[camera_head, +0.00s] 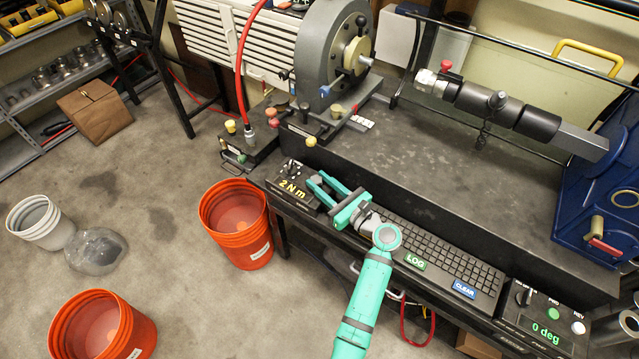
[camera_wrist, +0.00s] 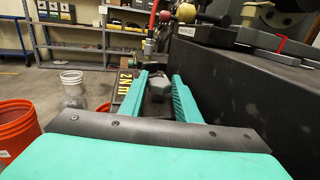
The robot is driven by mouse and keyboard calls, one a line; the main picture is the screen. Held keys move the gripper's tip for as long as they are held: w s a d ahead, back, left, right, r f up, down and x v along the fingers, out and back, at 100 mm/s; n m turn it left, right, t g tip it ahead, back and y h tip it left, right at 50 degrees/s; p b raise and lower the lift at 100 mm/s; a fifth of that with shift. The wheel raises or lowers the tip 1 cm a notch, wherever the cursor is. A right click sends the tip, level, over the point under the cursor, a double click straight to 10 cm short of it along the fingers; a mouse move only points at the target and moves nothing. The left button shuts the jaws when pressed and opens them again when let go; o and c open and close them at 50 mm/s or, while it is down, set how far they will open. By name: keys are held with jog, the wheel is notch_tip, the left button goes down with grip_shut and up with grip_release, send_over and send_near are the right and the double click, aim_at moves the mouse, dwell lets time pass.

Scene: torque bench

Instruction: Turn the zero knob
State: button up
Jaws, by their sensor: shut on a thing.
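My gripper (camera_head: 324,188) has teal fingers and reaches over the black box with the yellow "2 N m" display (camera_head: 292,188). In the wrist view, my gripper (camera_wrist: 160,88) has a dark grey knob (camera_wrist: 158,86) between its two fingers and is shut on it. The "2 N m" display (camera_wrist: 126,88) shows just left of the fingers in the wrist view. No label that reads "zero" can be made out, so I cannot confirm from lettering that this is the zero knob.
A keyboard (camera_head: 440,250) with LOG and CLEAR keys lies right of my gripper. A "0 deg" box (camera_head: 545,330) with another knob (camera_head: 523,297) stands at the bench's right front. An orange bucket (camera_head: 238,225) stands on the floor left of the bench. The bench top (camera_head: 400,150) behind is mostly clear.

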jog(key=shift+w+d+n+g+y, duration=0.1)
jog(key=shift+d+n+g+y, duration=0.05)
jog(key=shift+n+g+y, duration=0.45)
jog(key=shift+f+g+y, duration=0.1)
jog(key=shift+g+y, duration=0.2)
jog(key=o, duration=1)
jog(key=shift+o, duration=0.2)
jog(key=v, duration=1)
jog(key=shift+s+d, duration=0.2)
jog(key=shift+d, duration=0.05)
